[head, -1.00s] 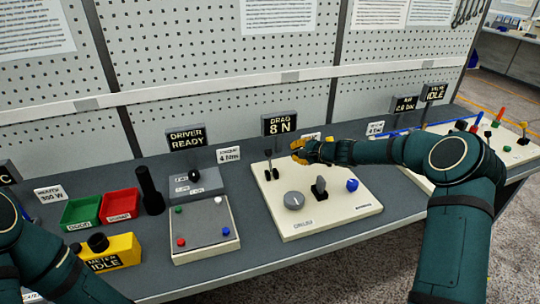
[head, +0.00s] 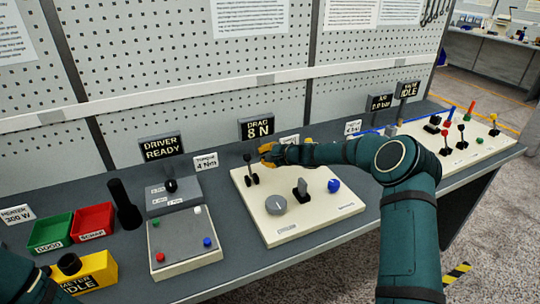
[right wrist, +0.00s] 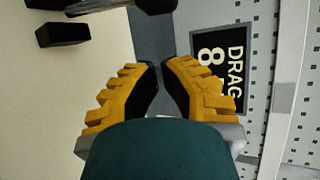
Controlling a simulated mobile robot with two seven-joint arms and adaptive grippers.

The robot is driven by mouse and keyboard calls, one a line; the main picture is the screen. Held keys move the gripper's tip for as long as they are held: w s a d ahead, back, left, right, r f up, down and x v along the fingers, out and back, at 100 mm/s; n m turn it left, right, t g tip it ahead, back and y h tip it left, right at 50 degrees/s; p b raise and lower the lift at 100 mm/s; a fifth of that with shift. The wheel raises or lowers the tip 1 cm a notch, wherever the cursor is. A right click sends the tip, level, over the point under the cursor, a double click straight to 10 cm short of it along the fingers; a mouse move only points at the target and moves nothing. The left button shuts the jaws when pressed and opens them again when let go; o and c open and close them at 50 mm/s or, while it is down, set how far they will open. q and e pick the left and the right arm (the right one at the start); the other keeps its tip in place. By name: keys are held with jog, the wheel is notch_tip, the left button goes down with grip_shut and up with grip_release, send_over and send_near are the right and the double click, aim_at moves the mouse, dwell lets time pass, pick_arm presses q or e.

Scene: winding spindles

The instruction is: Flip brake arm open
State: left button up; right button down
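The cream drag board (head: 300,231) stands on the bench below a sign reading "DRAG 8 N". At its back left is a thin dark upright lever (head: 247,160) with black blocks (head: 254,180) at its foot; I take this to be the brake arm. My right gripper (head: 266,153), with yellow fingers, is just right of the lever's top. In the right wrist view its fingertips (right wrist: 160,70) nearly meet, with nothing between them. A dark bar (right wrist: 130,7) and black blocks (right wrist: 62,33) show ahead of them. My left gripper is out of view.
The board also carries a grey dial (head: 276,205), a dark upright paddle (head: 301,188) and a blue ball (head: 334,185). Left are a driver box (head: 172,190), a button panel (head: 185,263), a black post (head: 124,204), red and green bins and a yellow meter (head: 88,276).

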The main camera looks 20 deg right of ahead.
aim_at(247, 157)
jog(key=x, duration=0.5)
jog(key=shift+w+a+f, duration=0.1)
jog(key=shift+w+a, duration=0.1)
jog(key=shift+s, duration=0.35)
jog(key=shift+s+a+r+b, duration=0.15)
jog(key=shift+s+a+r, duration=0.15)
jog(key=shift+s, duration=0.15)
jog(key=shift+s+a+r+b, duration=0.15)
jog(key=shift+s+r, duration=0.1)
jog(key=shift+s, duration=0.25)
jog(key=shift+s+a+r+b, duration=0.15)
jog(key=shift+s+a+r, duration=0.15)
jog(key=shift+s, duration=0.15)
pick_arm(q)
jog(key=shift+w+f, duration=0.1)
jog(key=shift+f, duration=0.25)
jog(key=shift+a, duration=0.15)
pick_arm(e)
jog(key=shift+d, duration=0.15)
jog(key=shift+s+r, duration=0.1)
jog(key=shift+r, duration=0.05)
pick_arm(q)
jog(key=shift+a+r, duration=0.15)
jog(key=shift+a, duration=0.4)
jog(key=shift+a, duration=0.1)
